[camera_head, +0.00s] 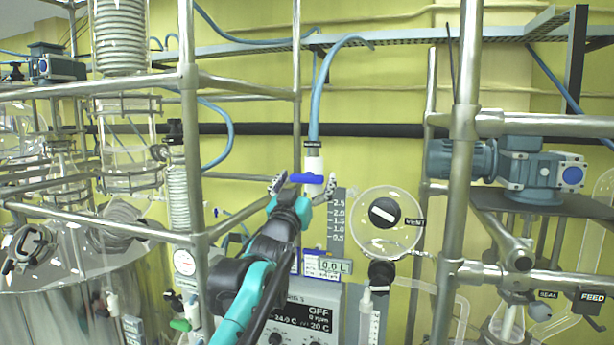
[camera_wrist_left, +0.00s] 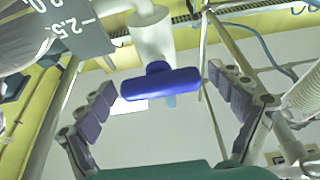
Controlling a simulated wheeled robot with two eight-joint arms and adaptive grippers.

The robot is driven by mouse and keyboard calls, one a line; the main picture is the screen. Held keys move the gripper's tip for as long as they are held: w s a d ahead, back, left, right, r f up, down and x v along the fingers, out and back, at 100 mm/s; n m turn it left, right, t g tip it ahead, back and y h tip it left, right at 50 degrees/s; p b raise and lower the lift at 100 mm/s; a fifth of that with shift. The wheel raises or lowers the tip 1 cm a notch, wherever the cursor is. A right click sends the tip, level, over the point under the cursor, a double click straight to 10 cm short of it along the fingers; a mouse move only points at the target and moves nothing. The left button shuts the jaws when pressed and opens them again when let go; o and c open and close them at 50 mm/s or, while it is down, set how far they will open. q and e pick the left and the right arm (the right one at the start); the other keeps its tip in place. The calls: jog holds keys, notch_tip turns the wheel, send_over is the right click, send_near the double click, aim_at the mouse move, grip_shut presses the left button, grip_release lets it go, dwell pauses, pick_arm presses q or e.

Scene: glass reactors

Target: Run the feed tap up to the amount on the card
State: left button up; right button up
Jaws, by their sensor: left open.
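A tap with a blue bar handle (camera_head: 306,178) sits on a white body below a blue hose. The handle lies crosswise, close to level. In the left wrist view the blue handle (camera_wrist_left: 160,83) shows between the fingers. My left gripper (camera_head: 304,185) is open, one finger on each side of the handle, with visible gaps. A grey scale plate (camera_head: 338,222) marked 0.5 to 2.5 hangs just right of the tap. A small display (camera_head: 334,266) below it reads 0.0 L. I cannot make out a card with a readable amount. My right gripper is out of view.
Steel frame posts (camera_head: 189,130) stand left and right of the tap. A round clear vessel with a black VENT knob (camera_head: 384,212) is right.

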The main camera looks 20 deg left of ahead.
pick_arm(q)
jog(key=shift+s+r, duration=0.1)
jog(key=c, duration=1.2)
jog(key=shift+o, duration=0.2)
jog(key=shift+n, duration=0.4)
jog(key=n+y, duration=0.2)
jog(key=n, duration=0.1)
jog(key=n+y+p, duration=0.1)
jog(key=n+y, duration=0.1)
jog(key=n, duration=0.2)
jog(key=shift+n+g, duration=0.3)
jog(key=n+g+y+p, duration=0.1)
jog(key=n, duration=0.2)
jog(key=n+g+y+p, duration=0.1)
jog(key=n, duration=0.3)
jog(key=shift+a+y, duration=0.1)
jog(key=shift+y, duration=0.3)
